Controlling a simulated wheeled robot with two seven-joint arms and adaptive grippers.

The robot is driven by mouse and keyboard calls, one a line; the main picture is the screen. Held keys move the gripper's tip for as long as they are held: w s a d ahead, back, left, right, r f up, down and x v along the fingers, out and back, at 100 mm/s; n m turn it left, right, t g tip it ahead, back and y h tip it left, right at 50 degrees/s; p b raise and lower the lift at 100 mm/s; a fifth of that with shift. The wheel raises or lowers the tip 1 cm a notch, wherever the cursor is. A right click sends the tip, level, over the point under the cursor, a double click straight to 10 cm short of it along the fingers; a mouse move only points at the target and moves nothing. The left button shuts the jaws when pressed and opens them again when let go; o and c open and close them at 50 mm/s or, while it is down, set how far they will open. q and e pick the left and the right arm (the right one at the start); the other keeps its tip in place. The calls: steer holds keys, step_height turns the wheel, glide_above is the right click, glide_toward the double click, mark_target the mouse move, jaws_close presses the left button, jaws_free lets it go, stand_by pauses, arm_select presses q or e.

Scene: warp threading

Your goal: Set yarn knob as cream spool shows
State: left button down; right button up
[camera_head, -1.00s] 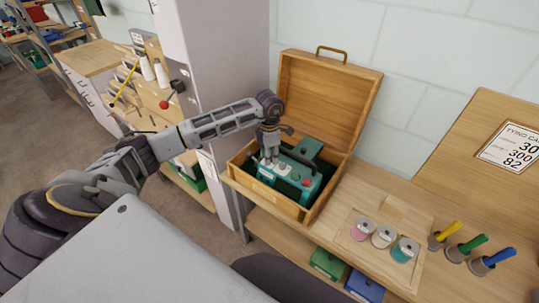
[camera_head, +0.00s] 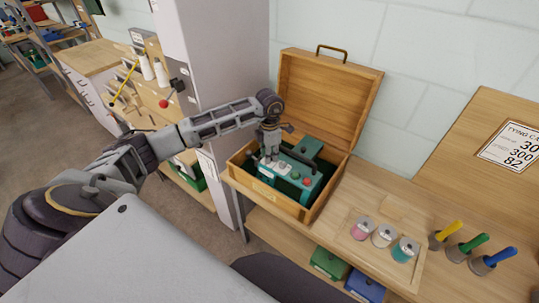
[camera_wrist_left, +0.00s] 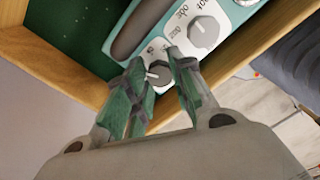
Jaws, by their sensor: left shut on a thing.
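In the left wrist view, the fingertips (camera_wrist_left: 161,68) are shut on a small grey knob (camera_wrist_left: 158,73) on a white label panel. A larger grey knob (camera_wrist_left: 203,32) is beside it, clear of the fingers. The label lettering is only partly readable. The cream spool (camera_head: 384,235) stands between a pink spool (camera_head: 361,229) and a teal spool (camera_head: 404,249). My right gripper is out of view.
The wooden box (camera_head: 262,195) has walls around the machine and a raised lid (camera_head: 328,100) behind. Yellow, green and blue handled tools (camera_head: 468,247) stand at the right. A printed card (camera_head: 513,149) is on a sloped board. A grey cabinet (camera_head: 232,70) is left of the box.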

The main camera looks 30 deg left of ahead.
arm_select(q)
steer(key=n+b, duration=0.1)
steer(key=n, duration=0.3)
steer(key=shift+n+b, duration=0.3)
steer(key=shift+n, duration=1.1)
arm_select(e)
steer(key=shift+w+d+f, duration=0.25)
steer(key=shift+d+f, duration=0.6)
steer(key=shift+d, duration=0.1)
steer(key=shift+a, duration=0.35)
arm_select(q)
steer(key=c, duration=1.5)
jaws_free()
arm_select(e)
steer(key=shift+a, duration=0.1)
arm_select(q)
steer(key=shift+r, duration=0.15)
steer(key=shift+r, duration=5.9)
steer(key=shift+f, duration=0.1)
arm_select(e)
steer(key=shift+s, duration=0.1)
